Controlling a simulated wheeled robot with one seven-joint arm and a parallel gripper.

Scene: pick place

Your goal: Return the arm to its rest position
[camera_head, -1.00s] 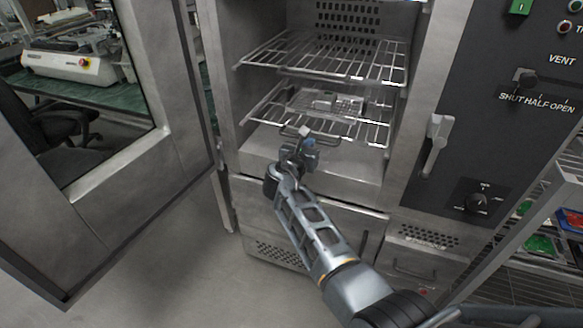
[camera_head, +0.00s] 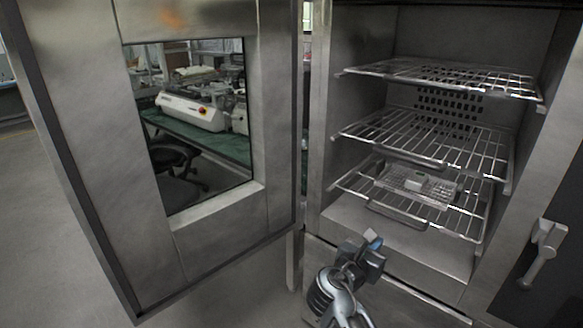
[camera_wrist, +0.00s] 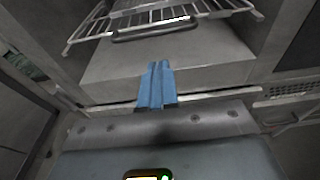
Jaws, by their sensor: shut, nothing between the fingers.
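My gripper (camera_head: 372,240) is low in front of the open oven cabinet, near the lower front edge of its chamber in the head view. In the wrist view its blue fingers (camera_wrist: 156,86) are together with nothing between them. They point toward the grey sill (camera_wrist: 200,62) below the lowest rack. My arm comes up from the bottom edge of the head view, with most of it out of frame.
The oven door (camera_head: 215,235) stands wide open at the left. A door latch (camera_head: 543,253) is at the right. Floor shows at the lower left.

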